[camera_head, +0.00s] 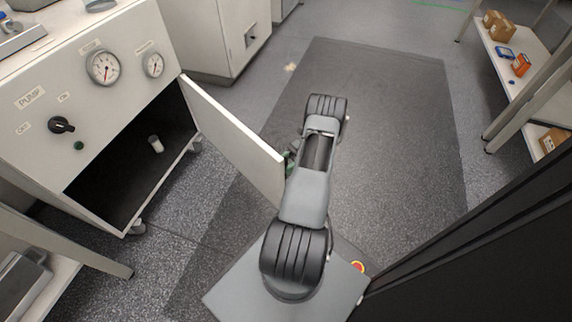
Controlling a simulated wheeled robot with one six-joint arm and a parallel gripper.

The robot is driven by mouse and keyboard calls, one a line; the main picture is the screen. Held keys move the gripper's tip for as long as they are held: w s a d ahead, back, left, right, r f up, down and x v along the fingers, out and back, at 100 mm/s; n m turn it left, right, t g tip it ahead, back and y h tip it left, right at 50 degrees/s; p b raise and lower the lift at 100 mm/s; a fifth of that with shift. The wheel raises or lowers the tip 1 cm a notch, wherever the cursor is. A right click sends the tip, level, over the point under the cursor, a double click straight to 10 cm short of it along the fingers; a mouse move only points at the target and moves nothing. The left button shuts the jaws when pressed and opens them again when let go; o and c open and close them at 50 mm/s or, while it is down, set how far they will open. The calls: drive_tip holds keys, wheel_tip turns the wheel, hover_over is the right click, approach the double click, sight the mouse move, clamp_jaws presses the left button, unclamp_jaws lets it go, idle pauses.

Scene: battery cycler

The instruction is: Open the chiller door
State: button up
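The chiller is the white cabinet on the left with gauges and a PUMP label. Its white door (232,139) stands swung well open, hinged at the cabinet's right side and reaching out toward my arm. The dark compartment (125,160) is exposed, and a small white cylinder (156,144) shows inside it. My arm stretches forward over the floor just right of the door's free edge. My gripper (291,157) is mostly hidden behind the arm and the door edge; only a small dark and green part shows. I cannot tell whether it touches the door.
A dark mat (395,140) covers clear floor to the right of my arm. A shelf (515,70) with boxes stands at the upper right. A black panel (480,250) fills the lower right. A second white cabinet (215,35) stands behind the chiller.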

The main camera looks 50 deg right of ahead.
drive_tip(key=shift+r, duration=0.5)
wheel_tip(320, 180, up, 3)
drive_tip(key=shift+s+r+p, duration=0.1)
drive_tip(key=shift+p, duration=1)
drive_tip(key=s+a+r+p, duration=0.7)
drive_tip(key=s+a+r, duration=0.2)
drive_tip(key=s, duration=0.1)
drive_tip(key=shift+s, duration=0.25)
drive_tip(key=shift+a+f, duration=0.1)
drive_tip(key=shift+c, duration=0.3)
